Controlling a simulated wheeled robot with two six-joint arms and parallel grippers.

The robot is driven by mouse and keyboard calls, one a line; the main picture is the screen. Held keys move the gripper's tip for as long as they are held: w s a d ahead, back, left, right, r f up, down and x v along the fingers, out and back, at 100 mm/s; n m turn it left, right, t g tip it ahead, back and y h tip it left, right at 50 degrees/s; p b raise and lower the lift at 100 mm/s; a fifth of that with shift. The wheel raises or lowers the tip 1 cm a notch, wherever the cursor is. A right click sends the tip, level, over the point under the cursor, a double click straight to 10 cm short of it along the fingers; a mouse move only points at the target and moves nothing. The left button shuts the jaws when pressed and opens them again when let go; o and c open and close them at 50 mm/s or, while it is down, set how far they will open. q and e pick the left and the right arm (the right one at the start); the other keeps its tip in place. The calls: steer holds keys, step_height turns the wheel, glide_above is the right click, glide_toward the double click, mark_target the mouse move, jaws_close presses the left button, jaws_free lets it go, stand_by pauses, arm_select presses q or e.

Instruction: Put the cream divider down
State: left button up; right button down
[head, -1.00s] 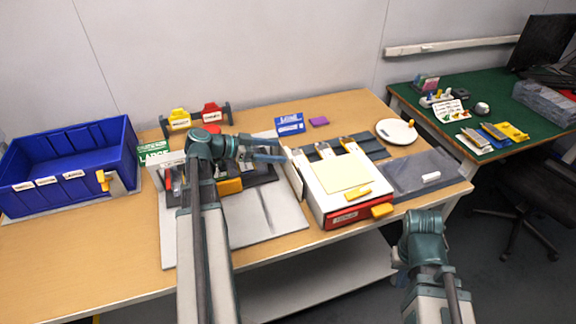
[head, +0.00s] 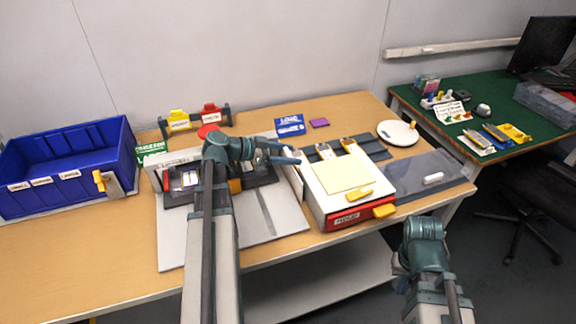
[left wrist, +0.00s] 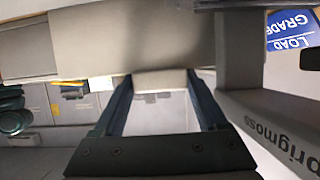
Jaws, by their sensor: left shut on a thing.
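My left gripper (head: 290,155) is shut on the cream divider (head: 292,178), a thin pale panel that stands upright at the left side of the white-topped box. In the left wrist view a pale piece of the divider (left wrist: 160,79) lies between the two dark fingers (left wrist: 160,100). I cannot tell whether its lower edge touches anything. My right arm hangs at the front right, off the table; its fingers (head: 400,275) are small and unclear.
The white-topped box (head: 330,185) with a red front is close on the right. A dark tray (head: 262,175) lies under my left arm on a grey board (head: 245,235). A blue bin (head: 65,200) stands at the left. A blue card (head: 290,125) is behind.

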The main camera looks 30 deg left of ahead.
arm_select(q)
steer(key=shift+c, duration=0.7)
steer(key=shift+r, duration=0.2)
step_height(320, 180, up, 18)
steer(key=p, duration=1.8)
steer(key=shift+f, duration=0.15)
step_height(320, 180, down, 18)
steer(key=b, duration=1.8)
